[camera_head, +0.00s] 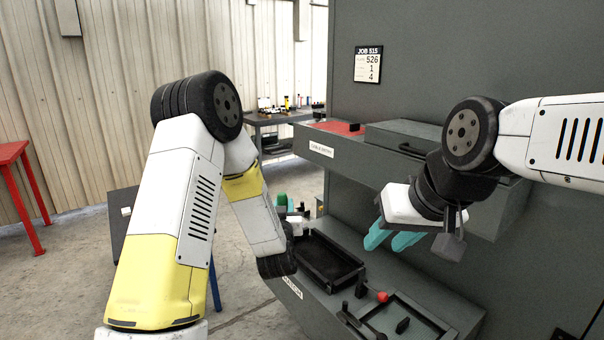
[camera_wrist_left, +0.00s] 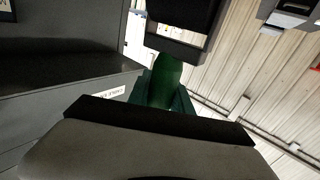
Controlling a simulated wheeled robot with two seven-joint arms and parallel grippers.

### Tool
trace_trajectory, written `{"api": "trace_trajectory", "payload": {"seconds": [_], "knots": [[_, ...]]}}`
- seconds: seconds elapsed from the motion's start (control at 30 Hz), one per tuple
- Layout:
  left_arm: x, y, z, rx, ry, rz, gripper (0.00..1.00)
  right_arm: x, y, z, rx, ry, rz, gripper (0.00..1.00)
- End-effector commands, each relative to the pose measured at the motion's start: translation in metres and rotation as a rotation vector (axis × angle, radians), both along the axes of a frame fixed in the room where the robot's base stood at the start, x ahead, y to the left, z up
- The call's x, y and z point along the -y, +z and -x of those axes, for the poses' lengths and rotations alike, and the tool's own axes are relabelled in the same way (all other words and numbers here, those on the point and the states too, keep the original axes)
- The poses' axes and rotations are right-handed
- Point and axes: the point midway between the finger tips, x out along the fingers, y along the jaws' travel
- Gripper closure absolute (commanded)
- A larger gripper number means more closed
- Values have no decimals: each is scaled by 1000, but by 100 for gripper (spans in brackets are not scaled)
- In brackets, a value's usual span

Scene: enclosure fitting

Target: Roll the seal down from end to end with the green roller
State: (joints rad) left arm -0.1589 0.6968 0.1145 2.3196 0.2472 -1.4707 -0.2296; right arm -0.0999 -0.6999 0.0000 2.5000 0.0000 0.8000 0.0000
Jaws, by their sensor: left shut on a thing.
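The green roller (camera_wrist_left: 166,82) shows in the left wrist view, where its rounded green body sits between the teal fingers of my left gripper (camera_wrist_left: 164,98). The gripper is shut on it. In the head view a green end (camera_head: 281,199) shows beyond my left wrist, which hides most of that gripper. My right gripper (camera_head: 384,241) is above the lower shelf, its two teal fingers apart and nothing between them. I cannot make out the seal in either view.
A red table (camera_head: 14,152) stands far left.

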Motion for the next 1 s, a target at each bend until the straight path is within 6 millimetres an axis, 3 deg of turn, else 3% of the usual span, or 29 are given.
{"api": "trace_trajectory", "payload": {"seconds": [0.03, 0.2, 0.4, 0.53, 0.8, 1.0], "knots": [[-24, 6, -4, 4, 9, -1, 100, 0, 0, 0, 0, 0, 0, 64], [-73, 17, -8, 7, 5, -16, 100, 0, 0, 0, 0, 0, 0, 64], [-98, 22, -10, 6, -1, -31, 100, 0, 0, 0, 0, 0, 0, 64], [-88, 16, -29, 9, -8, -38, 100, 0, 0, 0, 0, 0, 0, 64], [-35, -12, -100, 12, -11, -40, 100, 0, 0, 0, 0, 0, 0, 64], [-14, -24, -127, 8, -2, -34, 100, 0, 0, 0, 0, 0, 0, 64]]}}
